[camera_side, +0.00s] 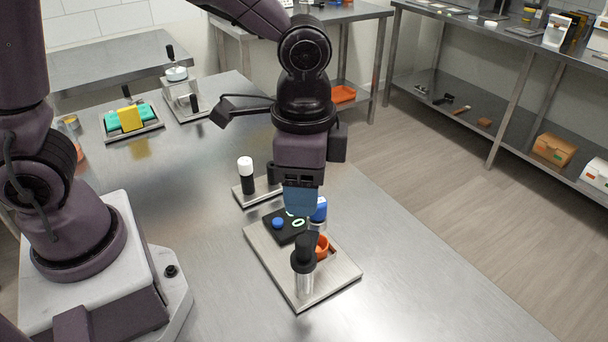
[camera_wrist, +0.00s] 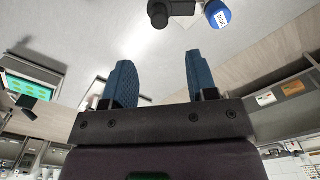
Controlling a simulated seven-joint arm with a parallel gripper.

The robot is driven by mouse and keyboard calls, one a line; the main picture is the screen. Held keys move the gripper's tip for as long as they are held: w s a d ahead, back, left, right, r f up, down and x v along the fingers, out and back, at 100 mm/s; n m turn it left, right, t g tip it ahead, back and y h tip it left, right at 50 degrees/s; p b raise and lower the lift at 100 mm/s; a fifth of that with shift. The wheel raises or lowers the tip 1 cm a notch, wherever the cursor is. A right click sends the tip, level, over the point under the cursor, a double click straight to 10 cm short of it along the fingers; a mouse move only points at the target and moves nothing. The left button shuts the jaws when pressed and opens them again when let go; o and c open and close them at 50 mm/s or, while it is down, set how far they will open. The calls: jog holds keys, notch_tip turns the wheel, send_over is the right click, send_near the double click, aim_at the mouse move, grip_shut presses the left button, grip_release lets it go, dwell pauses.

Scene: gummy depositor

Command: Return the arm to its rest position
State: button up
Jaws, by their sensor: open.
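My gripper (camera_side: 301,205) points down over the middle of the table in the side view, above or near the back of a metal plate (camera_side: 320,288). In the wrist view its two blue fingers (camera_wrist: 158,75) are spread apart, with nothing between them. On the plate are a black panel (camera_side: 274,231) with a blue knob and green marks, an orange cup (camera_side: 321,247), and a silver cylinder with a black top (camera_side: 304,262). A blue-capped item (camera_side: 320,209) stands close beside the fingers; a blue round cap (camera_wrist: 217,14) also shows in the wrist view.
A smaller plate (camera_side: 243,196) holds a white-topped black post (camera_side: 246,173). A tray (camera_side: 137,133) with green and yellow items and a metal device (camera_side: 184,97) stand at the back left. The table's front right (camera_side: 430,300) is clear. Shelving (camera_side: 460,110) stands across the floor.

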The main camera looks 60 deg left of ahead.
jog(key=shift+r, duration=0.5)
jog(key=s+a+r+n+t, duration=0.2)
jog(key=s+a+r+n, duration=0.2)
jog(key=a, duration=0.3)
jog(key=s+a+r+n+t, duration=0.3)
jog(key=s+a+r, duration=0.2)
jog(key=a+r, duration=0.1)
jog(key=shift+a+n+t, duration=0.3)
jog(key=shift+a+n, duration=0.1)
jog(key=shift+a, duration=0.1)
